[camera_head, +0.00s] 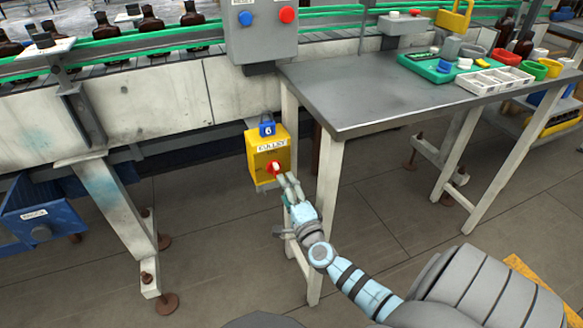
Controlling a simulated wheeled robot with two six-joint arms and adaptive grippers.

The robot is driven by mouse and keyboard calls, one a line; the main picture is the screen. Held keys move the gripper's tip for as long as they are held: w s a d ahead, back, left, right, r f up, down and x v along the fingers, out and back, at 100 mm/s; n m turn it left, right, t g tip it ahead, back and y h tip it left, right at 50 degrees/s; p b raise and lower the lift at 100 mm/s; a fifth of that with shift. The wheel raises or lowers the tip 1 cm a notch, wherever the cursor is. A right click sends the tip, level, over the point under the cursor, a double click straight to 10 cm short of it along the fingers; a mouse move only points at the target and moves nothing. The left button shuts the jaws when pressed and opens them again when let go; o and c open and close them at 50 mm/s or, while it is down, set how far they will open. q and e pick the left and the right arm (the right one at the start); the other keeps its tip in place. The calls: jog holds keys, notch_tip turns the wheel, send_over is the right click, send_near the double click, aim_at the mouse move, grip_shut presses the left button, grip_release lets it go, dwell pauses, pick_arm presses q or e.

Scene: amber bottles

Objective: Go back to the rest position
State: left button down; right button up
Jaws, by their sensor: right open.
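My right gripper (284,208) is in the middle of the view, in front of the table's left legs. Its fingers are spread and I see nothing between them. The upper finger is close to the red knob (273,167) on a yellow box (254,160); I cannot tell whether they touch. A blue padlock-like piece (267,129) sits on top of the box. My right arm reaches in from the lower right. My left gripper is not in view.
A grey table (350,95) stands right of the box, bearing a green tray (425,72), a white divided tray (490,82) and coloured cups. A conveyor (170,45) with amber bottles runs behind. A control box (258,45) has blue and red buttons. A blue bin (40,222) is at left.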

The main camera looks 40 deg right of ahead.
jog(key=v, duration=0.5)
